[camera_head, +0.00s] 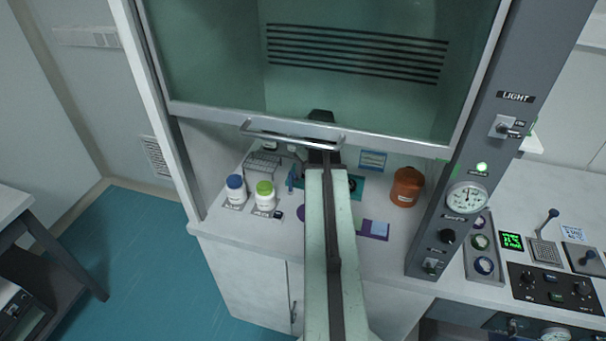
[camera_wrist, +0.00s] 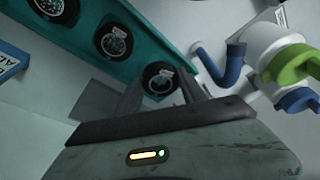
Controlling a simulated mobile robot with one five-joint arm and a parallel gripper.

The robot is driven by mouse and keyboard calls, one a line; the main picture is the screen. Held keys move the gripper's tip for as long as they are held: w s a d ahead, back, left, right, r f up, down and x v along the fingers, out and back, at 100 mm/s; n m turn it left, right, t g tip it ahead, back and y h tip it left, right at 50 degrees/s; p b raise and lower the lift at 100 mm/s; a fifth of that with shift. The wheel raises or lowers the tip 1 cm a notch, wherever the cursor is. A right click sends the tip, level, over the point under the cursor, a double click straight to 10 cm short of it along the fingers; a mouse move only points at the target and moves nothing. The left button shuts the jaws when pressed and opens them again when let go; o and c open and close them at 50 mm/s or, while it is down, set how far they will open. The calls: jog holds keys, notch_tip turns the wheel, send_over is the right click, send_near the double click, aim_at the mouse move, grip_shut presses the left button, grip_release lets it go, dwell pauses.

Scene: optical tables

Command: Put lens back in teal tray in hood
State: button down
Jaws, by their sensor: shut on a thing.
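The teal tray (camera_wrist: 84,22) runs diagonally across the upper left of the wrist view. Two dark round lenses (camera_wrist: 113,40) sit in it, one cut off by the top edge. A third dark lens (camera_wrist: 160,78) with a small pale label is between my gripper's (camera_wrist: 160,92) fingers, which are shut on it. This lens overlaps the tray's near end in the picture; I cannot tell whether it touches the tray. In the head view the tray (camera_head: 358,184) shows partly behind my arm, on the hood floor. My gripper's fingers are hidden there behind my arm and the sash.
The raised sash handle (camera_head: 292,137) crosses above my arm. A blue-capped jar (camera_head: 236,188), a green-capped jar (camera_head: 264,195) and a wire rack (camera_head: 262,163) stand left. An orange-brown jar (camera_head: 406,187) stands right. A purple item (camera_head: 373,230) lies near the front edge.

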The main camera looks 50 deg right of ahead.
aim_at(304, 172)
jog(key=shift+w+d, duration=0.3)
jog(key=shift+w, duration=0.3)
jog(key=c, duration=2.2)
grip_release()
jog(key=b+x, duration=0.4)
jog(key=shift+s+f, duration=0.15)
jog(key=shift+s, duration=0.1)
jog(key=shift+r, duration=0.2)
jog(key=shift+d+f, duration=0.1)
jog(key=c, duration=0.7)
grip_release()
jog(key=shift+o, duration=0.2)
jog(key=p+v, duration=0.8)
jog(key=shift+w, duration=0.1)
jog(key=shift+f, duration=0.1)
